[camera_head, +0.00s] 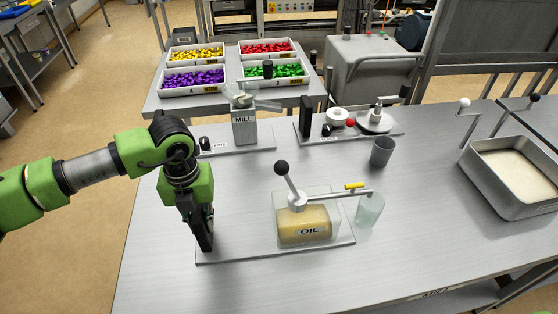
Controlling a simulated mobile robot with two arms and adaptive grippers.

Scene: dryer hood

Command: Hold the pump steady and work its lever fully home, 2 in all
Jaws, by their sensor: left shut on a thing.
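The pump is a clear tank (305,220) labelled OIL with yellowish liquid, standing on a grey base plate (270,253) on the bench. Its lever (289,184), with a black ball knob, stands raised and leans slightly left. A spout with a yellow tap (354,186) runs right, over or beside a clear cup (370,211). My left gripper (206,235) points down at the left end of the base plate, apart from the tank. It is shut on the pump's holding part there, which the fingers mostly hide. My right gripper is not in view.
Behind the pump are a mill (244,128) and another lever device (376,118) on plates. A metal pan (512,173) sits far right. Trays of coloured pieces lie behind. The front bench is clear.

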